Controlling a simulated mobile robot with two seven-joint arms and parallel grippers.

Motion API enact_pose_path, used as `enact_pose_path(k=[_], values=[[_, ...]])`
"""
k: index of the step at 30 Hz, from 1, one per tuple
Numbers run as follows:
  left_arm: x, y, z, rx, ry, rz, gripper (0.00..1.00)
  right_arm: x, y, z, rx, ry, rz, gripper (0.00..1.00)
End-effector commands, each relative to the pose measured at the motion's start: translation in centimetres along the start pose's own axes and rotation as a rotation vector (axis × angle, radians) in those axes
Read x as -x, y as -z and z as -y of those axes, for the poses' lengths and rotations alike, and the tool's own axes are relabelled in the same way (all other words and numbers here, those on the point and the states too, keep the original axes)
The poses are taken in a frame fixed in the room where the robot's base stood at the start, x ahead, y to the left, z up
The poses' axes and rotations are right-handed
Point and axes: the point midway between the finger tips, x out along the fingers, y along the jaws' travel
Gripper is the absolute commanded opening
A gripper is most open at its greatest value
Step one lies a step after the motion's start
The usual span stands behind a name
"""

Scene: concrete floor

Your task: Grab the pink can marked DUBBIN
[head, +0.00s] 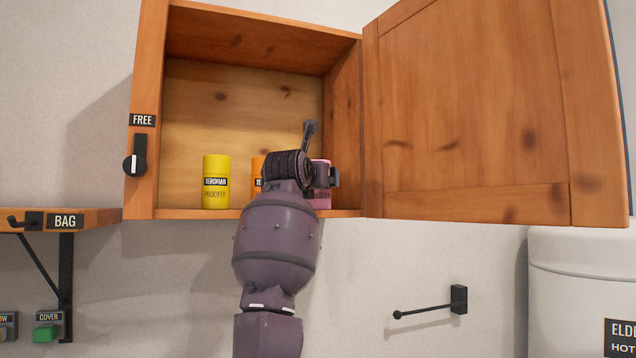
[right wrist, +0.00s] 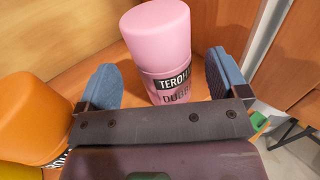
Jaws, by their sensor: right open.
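The pink can (head: 321,203) stands upright at the right end of the open wooden cabinet (head: 248,213), partly hidden behind my right gripper (head: 321,155). In the right wrist view the pink can (right wrist: 157,45) shows a black label reading "TEROH" and, below it, "DUBB", with the rest cut off. There my right gripper (right wrist: 160,75) is open, with one blue-padded finger on each side of the can. A gap shows on the left; I cannot tell whether the right finger touches. My left gripper is not in view.
An orange can (head: 257,166) stands left of the pink one, close to the left finger. A yellow can (head: 216,168) is farther left. The cabinet door (head: 465,110) is swung open on the right. A wall hook (head: 458,299) sits below.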

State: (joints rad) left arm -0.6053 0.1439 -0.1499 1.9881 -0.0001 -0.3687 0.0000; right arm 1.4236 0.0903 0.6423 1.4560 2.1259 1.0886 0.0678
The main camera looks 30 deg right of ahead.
Motion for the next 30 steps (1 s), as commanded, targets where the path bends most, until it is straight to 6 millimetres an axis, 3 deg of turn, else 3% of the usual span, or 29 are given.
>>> enact_pose_path(k=[6,16,27,30], values=[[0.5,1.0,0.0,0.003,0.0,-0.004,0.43,-2.8,-0.1,0.2,0.002,0.003,-0.002,0.92],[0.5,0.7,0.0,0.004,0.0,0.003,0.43,-3.3,0.1,0.1,0.001,0.002,-0.001,0.92],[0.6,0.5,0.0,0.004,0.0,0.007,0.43,-3.3,0.1,0.1,0.001,0.002,0.0,0.36],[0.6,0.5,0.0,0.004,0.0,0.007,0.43,-3.3,0.0,0.1,0.001,0.002,0.001,0.32]])
